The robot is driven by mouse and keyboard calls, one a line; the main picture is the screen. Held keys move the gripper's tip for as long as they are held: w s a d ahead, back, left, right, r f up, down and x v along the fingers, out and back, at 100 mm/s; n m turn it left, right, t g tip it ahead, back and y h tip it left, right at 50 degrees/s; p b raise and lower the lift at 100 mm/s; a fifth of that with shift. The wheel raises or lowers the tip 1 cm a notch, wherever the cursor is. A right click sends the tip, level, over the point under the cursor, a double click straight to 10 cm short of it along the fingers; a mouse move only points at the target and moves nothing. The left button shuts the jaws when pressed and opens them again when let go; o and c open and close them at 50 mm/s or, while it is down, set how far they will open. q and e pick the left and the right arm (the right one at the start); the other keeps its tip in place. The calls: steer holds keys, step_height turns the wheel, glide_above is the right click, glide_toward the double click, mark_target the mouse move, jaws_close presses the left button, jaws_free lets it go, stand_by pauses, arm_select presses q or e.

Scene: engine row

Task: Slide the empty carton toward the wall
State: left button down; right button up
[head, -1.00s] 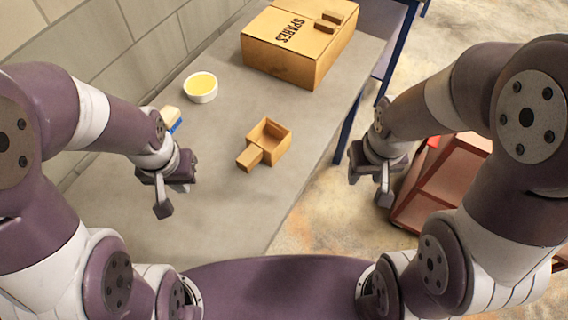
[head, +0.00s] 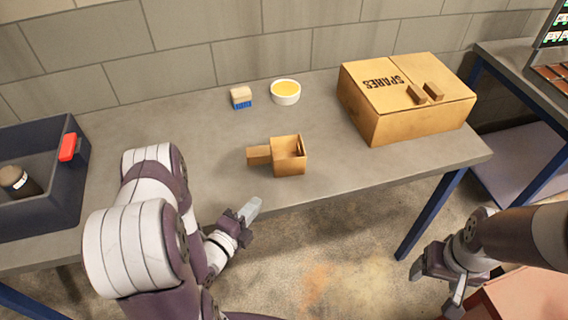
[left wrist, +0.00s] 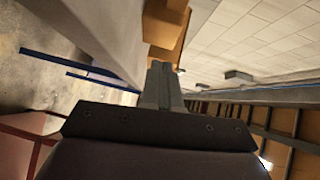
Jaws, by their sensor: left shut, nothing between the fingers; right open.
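A brown cardboard carton (head: 404,112) marked SPARES stands on the grey bench (head: 215,150), right of its middle and short of the block wall. Its top looks closed, so its inside is hidden. In the left wrist view the shut fingers (left wrist: 161,85) point toward brown box shapes beyond. My right gripper (head: 437,284) is open and empty, low at the right, in front of the bench.
A small open wooden box with a handle (head: 289,158) lies between my left gripper and the wall. Behind it are a blue-bristled brush (head: 241,97) and a white bowl with yellow contents (head: 285,92). A dark bin (head: 38,215) holds a bottle at left. Bench around the carton is mostly clear.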

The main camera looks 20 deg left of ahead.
arm_select(q)
steer(key=s+r+t, duration=0.1)
steer(key=p, duration=0.2)
glide_toward(278, 162)
steer(key=w+d, duration=0.2)
steer(key=d, duration=0.1)
steer(key=shift+d+f+m, duration=0.1)
steer(key=shift+d+m, duration=0.05)
steer(key=shift+m, duration=0.25)
steer(key=shift+w+a, duration=0.2)
steer(key=shift+w, duration=0.4)
steer(key=shift+w+a, duration=0.25)
steer(key=shift+w, duration=0.35)
steer(key=shift+w+a+p, duration=0.35)
steer(key=shift+w, duration=0.25)
steer(key=shift+w+a, duration=0.15)
steer(key=shift+w, duration=0.05)
arm_select(e)
steer(key=r, duration=0.2)
steer(key=s, duration=0.1)
steer(key=shift+d+r, duration=0.25)
steer(key=shift+r, duration=0.15)
steer(key=shift+d+f, duration=0.1)
